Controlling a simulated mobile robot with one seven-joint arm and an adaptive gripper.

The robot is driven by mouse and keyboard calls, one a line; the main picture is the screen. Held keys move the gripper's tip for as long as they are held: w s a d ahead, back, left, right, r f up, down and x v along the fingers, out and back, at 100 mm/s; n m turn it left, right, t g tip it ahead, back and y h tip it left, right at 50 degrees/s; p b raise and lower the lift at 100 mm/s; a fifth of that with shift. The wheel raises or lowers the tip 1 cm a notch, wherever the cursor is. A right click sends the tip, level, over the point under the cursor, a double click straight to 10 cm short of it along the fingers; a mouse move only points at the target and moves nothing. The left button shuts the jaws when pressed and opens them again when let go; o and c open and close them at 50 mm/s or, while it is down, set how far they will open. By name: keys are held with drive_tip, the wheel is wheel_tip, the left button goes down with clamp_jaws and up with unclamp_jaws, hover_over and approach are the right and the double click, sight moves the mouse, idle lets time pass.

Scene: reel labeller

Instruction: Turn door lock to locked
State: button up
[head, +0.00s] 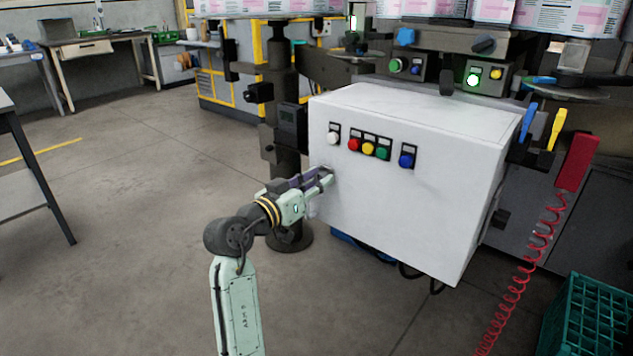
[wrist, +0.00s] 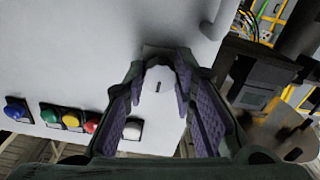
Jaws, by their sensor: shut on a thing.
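The door lock (wrist: 158,84) is a pale round disc with a dark slot, on the front face of a white cabinet (head: 420,210). In the wrist view it sits between the purple-padded fingers of my gripper (wrist: 160,95), which is shut on it. In the head view my gripper (head: 325,176) reaches the left edge of the cabinet's front, below the buttons, and hides the lock. The slot looks roughly in line with the fingers. I cannot tell from it whether the lock is locked.
White, red, yellow, green and blue buttons (head: 368,149) line the cabinet front above my gripper. A dark column (head: 287,130) stands just left of the cabinet. A red coiled cord (head: 530,260) and green crate (head: 588,318) are at right. Open floor lies left.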

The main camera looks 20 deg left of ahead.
clamp_jaws()
drive_tip(key=shift+r+n+p, duration=0.1)
drive_tip(key=shift+n+p, duration=0.3)
drive_tip(key=shift+p, duration=0.05)
drive_tip(key=n+p, duration=0.2)
drive_tip(key=p, duration=0.1)
drive_tip(key=shift+r+n, duration=0.15)
drive_tip(key=shift+n, duration=0.15)
drive_tip(key=n+p, duration=0.6)
drive_tip(key=shift+p, duration=0.3)
drive_tip(key=n+p, duration=0.8)
drive_tip(key=shift+n+p, duration=0.3)
drive_tip(key=shift+p, duration=0.1)
drive_tip(key=shift+f, duration=0.2)
